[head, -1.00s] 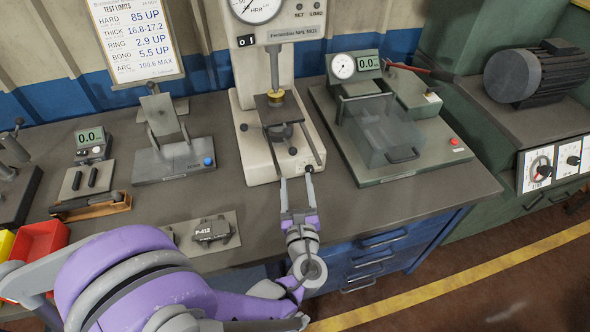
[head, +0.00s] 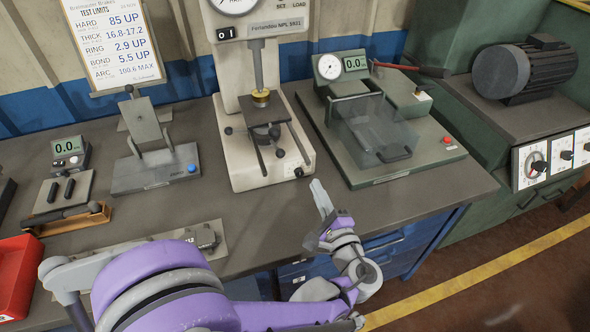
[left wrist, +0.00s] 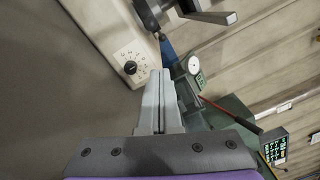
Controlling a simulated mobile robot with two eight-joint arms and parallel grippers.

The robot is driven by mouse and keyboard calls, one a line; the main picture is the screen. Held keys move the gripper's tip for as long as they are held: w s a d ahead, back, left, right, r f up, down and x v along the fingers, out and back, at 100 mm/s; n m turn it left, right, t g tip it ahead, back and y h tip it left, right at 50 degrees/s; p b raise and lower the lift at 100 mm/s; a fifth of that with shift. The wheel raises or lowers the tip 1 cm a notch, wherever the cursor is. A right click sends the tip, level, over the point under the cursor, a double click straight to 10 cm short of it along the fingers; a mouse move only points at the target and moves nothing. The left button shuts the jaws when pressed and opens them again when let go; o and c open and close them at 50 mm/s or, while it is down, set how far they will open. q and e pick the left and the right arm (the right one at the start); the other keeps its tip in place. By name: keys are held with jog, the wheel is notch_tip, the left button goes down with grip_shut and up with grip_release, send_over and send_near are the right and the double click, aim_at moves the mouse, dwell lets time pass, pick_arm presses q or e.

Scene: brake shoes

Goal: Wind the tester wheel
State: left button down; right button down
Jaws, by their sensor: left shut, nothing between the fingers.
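The hardness tester (head: 236,135) stands on the bench, a cream column with a dial at its top. Its wheel, a hub with several dark spokes (head: 281,152), sits under the small square table (head: 266,112). My left gripper (head: 318,190) is shut and empty, in front of the tester's base and to the right, apart from the wheel. In the left wrist view my closed fingers (left wrist: 158,80) point toward the tester base with its small knob (left wrist: 130,67); part of the wheel (left wrist: 148,14) shows at the top. My right gripper is not in view.
A green tester with a clear guard (head: 375,130) stands to the right. A fixture with a blue button (head: 155,165) and a red bin (head: 18,275) are to the left. A small part on a plate (head: 203,237) lies near the bench front.

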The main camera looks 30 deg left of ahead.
pick_arm(q)
jog(key=n, duration=0.1)
jog(key=w+d+n, duration=0.1)
jog(key=n, duration=0.1)
jog(key=shift+d+f+y+b, duration=0.2)
jog(key=shift+d+y+b, duration=0.1)
jog(key=shift+r+n, duration=0.1)
jog(key=shift+n, duration=0.2)
jog(key=w+a+r, duration=0.1)
jog(key=w+a, duration=0.2)
jog(key=a, duration=0.7)
jog(key=shift+w+a, duration=0.25)
jog(key=shift+a, duration=0.15)
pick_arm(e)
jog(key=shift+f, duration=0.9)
pick_arm(q)
jog(key=shift+s+r, duration=0.1)
jog(key=shift+r, duration=0.05)
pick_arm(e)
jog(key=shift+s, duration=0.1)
